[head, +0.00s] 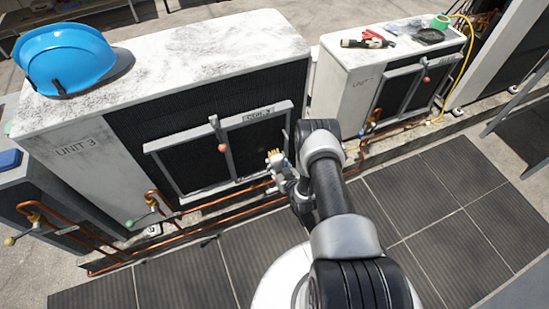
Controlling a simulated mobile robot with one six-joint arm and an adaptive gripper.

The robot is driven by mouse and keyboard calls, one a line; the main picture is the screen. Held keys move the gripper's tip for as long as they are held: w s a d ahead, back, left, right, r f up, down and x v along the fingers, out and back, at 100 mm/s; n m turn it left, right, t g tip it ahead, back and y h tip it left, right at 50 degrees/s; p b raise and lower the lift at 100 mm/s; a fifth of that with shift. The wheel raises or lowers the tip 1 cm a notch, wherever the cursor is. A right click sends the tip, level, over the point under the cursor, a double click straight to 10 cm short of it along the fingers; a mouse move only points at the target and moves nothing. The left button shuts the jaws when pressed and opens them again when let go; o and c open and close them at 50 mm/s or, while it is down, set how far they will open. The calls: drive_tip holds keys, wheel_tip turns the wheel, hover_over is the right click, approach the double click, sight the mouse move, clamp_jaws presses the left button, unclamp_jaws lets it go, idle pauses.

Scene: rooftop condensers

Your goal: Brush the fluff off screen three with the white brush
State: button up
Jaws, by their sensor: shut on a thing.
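Unit 3 (75,150) is the large white condenser on the left. Its screen (190,168) is a dark mesh panel in a grey frame, with a label at the top right that seems to read SCR 3. A latch with a red knob (222,148) crosses its middle. I cannot make out fluff on the mesh at this size. My gripper (280,174) is just off the screen's lower right corner, partly hidden by my arm. It is shut on a small pale thing with a yellowish end, apparently the white brush (274,160). I cannot tell whether it touches the frame.
Copper pipes (235,204) with valves run low before the units. A blue hard hat (66,56) sits on unit 3. A smaller condenser (345,62) on the right carries a dark tool, a red item and green tape (440,22). Dark floor mats (440,200) lie clear at right.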

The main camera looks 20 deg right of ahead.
drive_tip(key=shift+s, duration=0.5)
drive_tip(key=shift+s, duration=0.1)
drive_tip(key=shift+s+p, duration=0.55)
drive_tip(key=shift+s, duration=0.9)
drive_tip(key=o, duration=0.6)
drive_tip(key=c, duration=0.6)
